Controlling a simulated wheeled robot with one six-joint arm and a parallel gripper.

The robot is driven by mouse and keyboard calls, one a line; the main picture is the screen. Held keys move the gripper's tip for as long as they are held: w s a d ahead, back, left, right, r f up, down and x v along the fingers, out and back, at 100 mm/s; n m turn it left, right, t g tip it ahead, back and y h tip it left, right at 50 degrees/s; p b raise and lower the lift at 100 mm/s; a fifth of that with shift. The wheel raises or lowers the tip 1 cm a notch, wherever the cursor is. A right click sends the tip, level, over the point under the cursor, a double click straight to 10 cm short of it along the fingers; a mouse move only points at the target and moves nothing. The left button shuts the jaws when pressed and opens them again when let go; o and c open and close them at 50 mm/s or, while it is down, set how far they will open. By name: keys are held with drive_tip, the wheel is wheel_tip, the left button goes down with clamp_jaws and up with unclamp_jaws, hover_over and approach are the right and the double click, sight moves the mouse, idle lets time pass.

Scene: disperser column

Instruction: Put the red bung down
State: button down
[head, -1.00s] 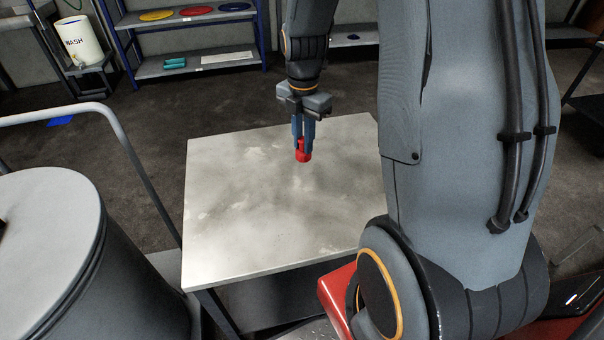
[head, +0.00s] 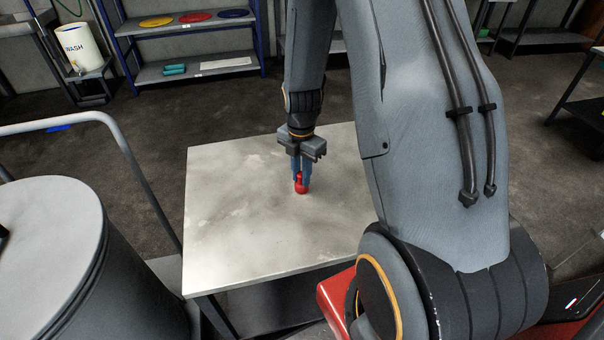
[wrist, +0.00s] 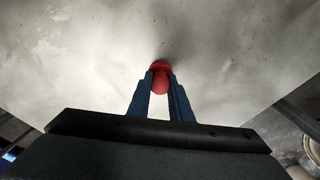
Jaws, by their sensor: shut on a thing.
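The red bung (head: 301,188) is held between the blue fingertips of my gripper (head: 300,176), over the middle of the pale tabletop (head: 235,225). The bung is at or very near the surface; I cannot tell whether it touches. In the wrist view my gripper (wrist: 160,85) is shut on the bung (wrist: 160,68), whose rounded red end shows beyond the fingertips. A dark shadow lies on the tabletop just past it. Part of the bung is hidden by the fingers.
The tabletop is otherwise bare. A large grey drum (head: 60,260) stands at the left, with a grey rail (head: 130,165) beside it. A shelf (head: 190,70) with coloured discs and a white WASH container (head: 80,47) are at the back.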

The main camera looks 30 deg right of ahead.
drive_tip(key=shift+f, duration=0.1)
drive_tip(key=c, duration=1.6)
unclamp_jaws()
wheel_tip(320, 180, up, 11)
drive_tip(key=b, duration=0.2)
drive_tip(key=shift+s+a+r+m+t, duration=0.15)
drive_tip(key=shift+s+a+r+m, duration=0.25)
drive_tip(key=shift+s+a+m, duration=2.45)
drive_tip(key=shift+s+a+r+m+t, duration=0.1)
drive_tip(key=shift+s+r+m, duration=0.25)
drive_tip(key=shift+s+m, duration=2.85)
drive_tip(key=shift+s+a+r+m+t, duration=0.15)
drive_tip(key=shift+s+a+r+m, duration=0.8)
drive_tip(key=shift+m, duration=4.5)
drive_tip(key=shift+w+a+f, duration=0.45)
drive_tip(key=shift+f, duration=0.1)
